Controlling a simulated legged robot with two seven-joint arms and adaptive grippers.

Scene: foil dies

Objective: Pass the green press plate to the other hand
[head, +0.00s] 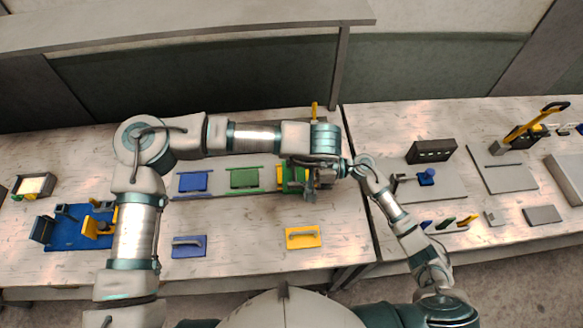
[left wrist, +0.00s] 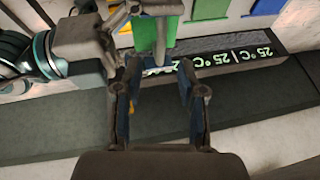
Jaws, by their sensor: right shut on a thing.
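The green press plate (head: 287,178) is in the middle of the head view, above the back strip of the table, partly hidden by grippers. My right gripper (head: 312,177) reaches in from the right and is shut on it. In the left wrist view, the green plate (left wrist: 155,36) hangs at the top centre, with my right gripper (left wrist: 143,9) closed on its upper part. My left gripper (left wrist: 160,70) is open, its two blue-padded fingers pointing towards the plate with nothing between them. In the head view my left gripper is crowded against the right one and hard to make out.
A blue plate (head: 194,181) and another green piece (head: 244,178) sit along the back strip. A blue handled plate (head: 188,246) and a yellow handled plate (head: 303,237) lie in front. A display bar (left wrist: 235,48) stands behind the plate. A blue fixture (head: 70,232) is at left.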

